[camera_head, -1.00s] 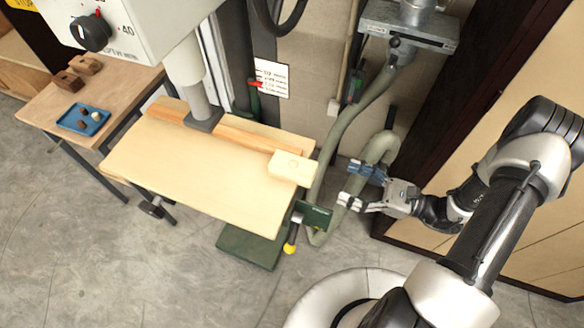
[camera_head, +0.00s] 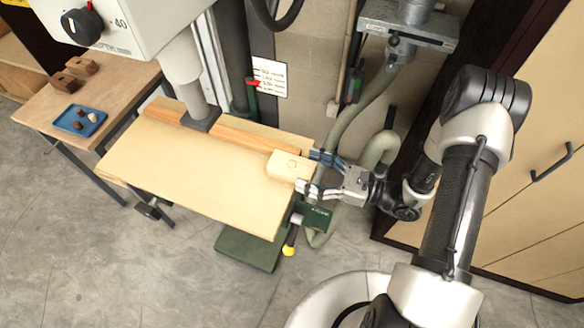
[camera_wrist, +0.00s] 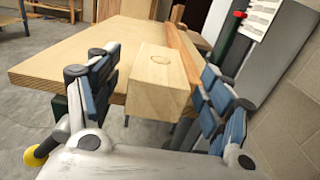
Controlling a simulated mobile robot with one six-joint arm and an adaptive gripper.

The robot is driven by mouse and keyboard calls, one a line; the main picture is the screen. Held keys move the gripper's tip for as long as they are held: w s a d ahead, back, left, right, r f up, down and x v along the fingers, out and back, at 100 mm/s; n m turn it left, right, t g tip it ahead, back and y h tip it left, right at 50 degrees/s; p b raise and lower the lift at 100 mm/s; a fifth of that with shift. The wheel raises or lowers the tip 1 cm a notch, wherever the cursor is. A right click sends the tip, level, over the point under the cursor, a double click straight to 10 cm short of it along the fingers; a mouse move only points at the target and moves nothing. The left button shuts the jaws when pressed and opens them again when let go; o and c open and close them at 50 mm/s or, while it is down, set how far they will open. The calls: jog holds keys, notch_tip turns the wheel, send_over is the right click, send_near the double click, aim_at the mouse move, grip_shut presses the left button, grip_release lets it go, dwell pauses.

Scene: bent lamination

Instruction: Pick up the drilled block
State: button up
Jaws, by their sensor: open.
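The drilled block (camera_head: 288,165) is a pale wooden block with a round mark on its top. It sits at the right end of the wooden work table (camera_head: 190,180), beside the fence. My gripper (camera_head: 312,170) is open at the block's right end, with one finger toward the far side and one toward the near side. In the wrist view the block (camera_wrist: 158,78) shows between the two blue-padded fingers of my gripper (camera_wrist: 160,95). A gap shows on each side of it. Its end face points at the camera.
A wooden fence (camera_head: 240,134) runs along the back of the table. A drill press column and a grey hose (camera_head: 345,130) stand behind. A side table at left holds a blue tray (camera_head: 80,121) and brown blocks (camera_head: 80,66). A yellow-tipped handle (camera_head: 289,250) hangs below the table.

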jog(key=c, duration=1.2)
jog(key=shift+c, duration=0.4)
jog(key=shift+r, duration=0.1)
